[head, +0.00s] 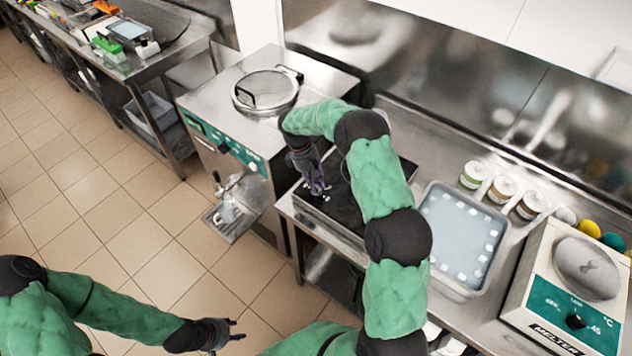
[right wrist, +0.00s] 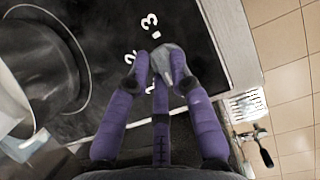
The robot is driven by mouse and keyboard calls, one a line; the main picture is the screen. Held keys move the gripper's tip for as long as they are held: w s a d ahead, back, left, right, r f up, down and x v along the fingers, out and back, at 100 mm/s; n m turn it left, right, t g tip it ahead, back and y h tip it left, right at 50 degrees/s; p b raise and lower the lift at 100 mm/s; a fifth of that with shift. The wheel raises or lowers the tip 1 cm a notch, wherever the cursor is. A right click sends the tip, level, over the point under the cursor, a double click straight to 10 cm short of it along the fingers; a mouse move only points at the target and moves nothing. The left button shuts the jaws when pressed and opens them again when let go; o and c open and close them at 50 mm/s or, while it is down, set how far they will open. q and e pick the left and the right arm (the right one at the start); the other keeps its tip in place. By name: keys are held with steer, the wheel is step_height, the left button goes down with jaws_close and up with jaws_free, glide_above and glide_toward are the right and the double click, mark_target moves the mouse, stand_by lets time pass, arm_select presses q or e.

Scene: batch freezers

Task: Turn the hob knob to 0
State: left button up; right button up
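The black hob (head: 336,206) lies on the steel counter, partly hidden under my right arm. White numerals are printed near its front edge. In the right wrist view the grey hob knob (right wrist: 170,60) sits between the purple fingertips of my right gripper (right wrist: 160,72), which appear closed against its sides. The digits 3 and 2 show beside it; the 0 and the knob's pointer cannot be made out. In the head view my right gripper (head: 316,186) points down at the hob's front edge. My left gripper (head: 236,331) is over the floor, empty, with fingers apart.
A dark pot (right wrist: 35,75) stands on the hob close to the right fingers. A batch freezer (head: 225,125) with a round lid is left of the hob. A tub (head: 432,270), several jars and the melter (head: 570,285) are to the right.

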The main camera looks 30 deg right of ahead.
steer(key=o, duration=0.4)
steer(key=shift+s+f, duration=0.15)
steer(key=shift+w+r, duration=0.3)
steer(key=shift+r, duration=0.2)
steer(key=v, duration=1.1)
steer(key=shift+a, duration=0.1)
